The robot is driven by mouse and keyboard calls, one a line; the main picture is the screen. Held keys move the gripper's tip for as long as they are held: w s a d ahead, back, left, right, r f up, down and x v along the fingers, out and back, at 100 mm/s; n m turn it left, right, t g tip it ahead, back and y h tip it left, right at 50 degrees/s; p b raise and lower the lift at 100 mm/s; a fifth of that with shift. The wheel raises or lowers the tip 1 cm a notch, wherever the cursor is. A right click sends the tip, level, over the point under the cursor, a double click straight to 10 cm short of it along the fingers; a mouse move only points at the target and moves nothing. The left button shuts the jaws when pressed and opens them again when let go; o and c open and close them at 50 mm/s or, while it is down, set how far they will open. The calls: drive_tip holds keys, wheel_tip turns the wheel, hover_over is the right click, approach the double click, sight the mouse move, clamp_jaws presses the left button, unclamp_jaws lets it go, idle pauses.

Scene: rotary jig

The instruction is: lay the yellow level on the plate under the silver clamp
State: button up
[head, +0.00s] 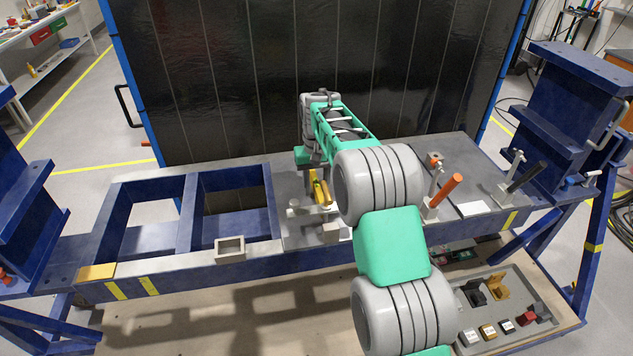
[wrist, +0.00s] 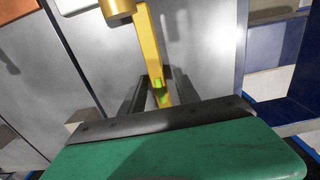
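The yellow level (head: 327,193) is a slim bar beside my gripper (head: 318,180), over the grey metal top in the head view. In the wrist view the level (wrist: 150,45) runs from the top edge down to the dark fingers of my gripper (wrist: 147,92), with its green vial (wrist: 163,90) beside the right finger. Whether the fingers grip the level or only surround it is unclear. Two toggle clamps with silvery metal parts stand to the right, one with an orange handle (head: 446,190) and one with a black handle (head: 524,178). I cannot tell which is the silver clamp.
A pale plate (head: 473,208) lies near the orange-handled clamp. A gold cylinder (wrist: 117,8) is near the level's upper end in the wrist view. A small open grey box (head: 230,248) sits on the front rail. A tall dark panel (head: 250,80) stands behind.

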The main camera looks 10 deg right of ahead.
sight(317, 184)
wheel_tip(317, 184, up, 12)
drive_tip(key=b, duration=0.2)
drive_tip(key=shift+t, duration=0.9)
drive_tip(key=s+r, duration=0.1)
drive_tip(key=s, duration=0.2)
drive_tip(key=s+r, duration=0.2)
drive_tip(key=s, duration=0.2)
drive_tip(key=s+r, duration=0.2)
drive_tip(key=s, duration=0.2)
drive_tip(key=shift+r, duration=0.15)
drive_tip(key=s+f+t, duration=0.1)
drive_tip(key=s+f, duration=0.3)
drive_tip(key=s, duration=0.6)
drive_tip(key=s+f+t, duration=0.1)
drive_tip(key=s+f, duration=0.4)
drive_tip(key=s, duration=0.4)
drive_tip(key=shift+s+f+t, duration=0.2)
drive_tip(key=shift+s+t, duration=0.1)
drive_tip(key=shift+s, duration=0.05)
